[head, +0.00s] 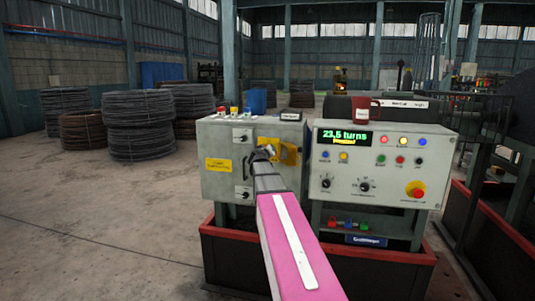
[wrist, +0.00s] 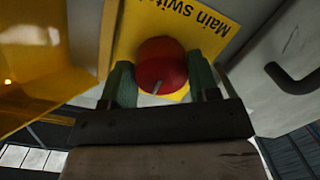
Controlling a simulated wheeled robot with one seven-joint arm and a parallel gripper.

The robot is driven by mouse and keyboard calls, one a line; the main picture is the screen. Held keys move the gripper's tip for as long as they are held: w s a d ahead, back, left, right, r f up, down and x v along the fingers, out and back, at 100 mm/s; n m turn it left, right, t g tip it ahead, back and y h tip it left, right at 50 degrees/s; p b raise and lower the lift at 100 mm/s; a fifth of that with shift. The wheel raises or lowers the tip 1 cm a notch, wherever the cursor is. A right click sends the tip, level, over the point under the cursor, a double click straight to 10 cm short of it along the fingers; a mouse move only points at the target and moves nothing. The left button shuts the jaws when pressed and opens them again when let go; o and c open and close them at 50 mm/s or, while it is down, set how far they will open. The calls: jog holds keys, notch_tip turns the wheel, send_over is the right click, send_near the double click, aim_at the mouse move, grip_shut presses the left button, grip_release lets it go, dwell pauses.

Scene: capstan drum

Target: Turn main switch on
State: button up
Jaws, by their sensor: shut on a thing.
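The main switch is a round red knob (wrist: 162,63) on a yellow plate (wrist: 205,30) lettered "Main switch", close up in the wrist view. My gripper (wrist: 163,82) has its two green fingers on either side of the knob and is shut on it. A small pale mark shows on the knob's lower part. In the head view my gripper (head: 264,153) reaches the front of the left grey cabinet (head: 218,145), at its yellow plate (head: 290,153). My arm and gripper hide the knob there.
A right-hand control panel (head: 380,165) has a green display reading "23.5 turns", several buttons, dials and a red emergency knob (head: 415,189). A yellow cover (wrist: 35,60) stands left of the knob, a black handle (wrist: 292,78) right of it. Wire coils (head: 140,125) stand back left.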

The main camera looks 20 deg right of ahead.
dwell(0.3)
jog(key=o, duration=0.9)
jog(key=shift+s, duration=0.1)
jog(key=v, duration=1)
jog(key=shift+s+a, duration=0.25)
